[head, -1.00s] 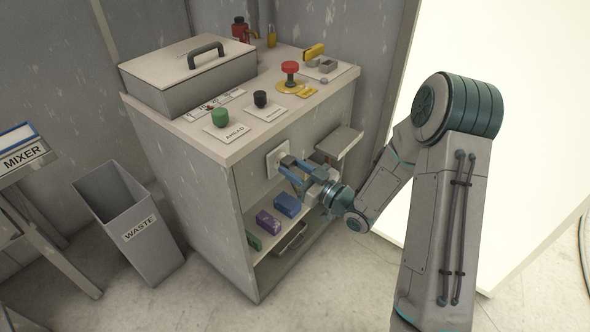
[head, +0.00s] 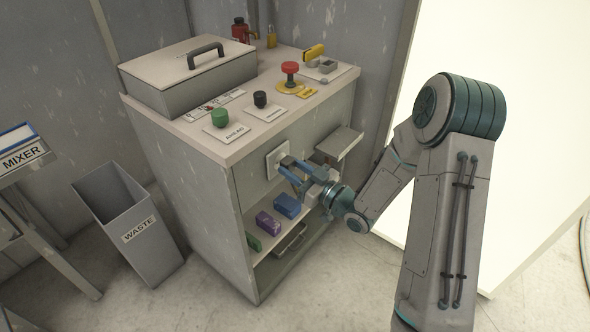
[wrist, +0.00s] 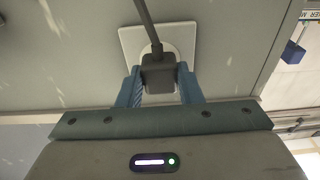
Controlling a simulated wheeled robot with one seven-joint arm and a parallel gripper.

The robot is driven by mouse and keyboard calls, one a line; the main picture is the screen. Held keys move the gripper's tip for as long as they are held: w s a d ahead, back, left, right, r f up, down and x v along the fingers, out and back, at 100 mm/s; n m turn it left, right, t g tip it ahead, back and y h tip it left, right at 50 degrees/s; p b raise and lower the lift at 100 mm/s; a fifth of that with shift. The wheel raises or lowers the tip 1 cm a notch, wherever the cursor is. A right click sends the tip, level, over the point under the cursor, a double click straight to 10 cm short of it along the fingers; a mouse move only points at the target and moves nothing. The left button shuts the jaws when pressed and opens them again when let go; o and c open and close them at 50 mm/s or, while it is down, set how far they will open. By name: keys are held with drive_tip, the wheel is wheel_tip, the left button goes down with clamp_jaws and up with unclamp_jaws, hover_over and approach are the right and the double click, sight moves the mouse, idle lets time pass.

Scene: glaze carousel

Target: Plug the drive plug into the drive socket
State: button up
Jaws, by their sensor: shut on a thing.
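The drive plug (wrist: 158,76) is a dark grey block with a dark cable running from it. In the wrist view my gripper (wrist: 160,84) has its blue fingers on both sides of the plug, shut on it. The drive socket (wrist: 130,42) is a pale square plate on the cabinet front, right behind the plug. In the head view the socket (head: 272,164) is partly covered by my gripper (head: 287,165) and the plug. The plug is in line with the socket's round face and looks at or against it; I cannot tell how deep it sits.
The cabinet (head: 245,190) has an open shelf below with blue (head: 287,206) and purple (head: 267,223) blocks. A small ledge (head: 340,142) juts out right of the socket. Buttons, a red knob (head: 290,68) and a lidded box (head: 190,65) are on top. A waste bin (head: 135,225) stands left.

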drive_tip(key=shift+w+a, duration=0.3)
drive_tip(key=shift+a, duration=0.15)
drive_tip(key=o, duration=1)
drive_tip(key=p+v, duration=0.1)
drive_tip(key=v, duration=1.2)
drive_tip(key=shift+s+d+f, duration=0.1)
drive_tip(key=shift+s+d, duration=0.1)
drive_tip(key=shift+d, duration=0.15)
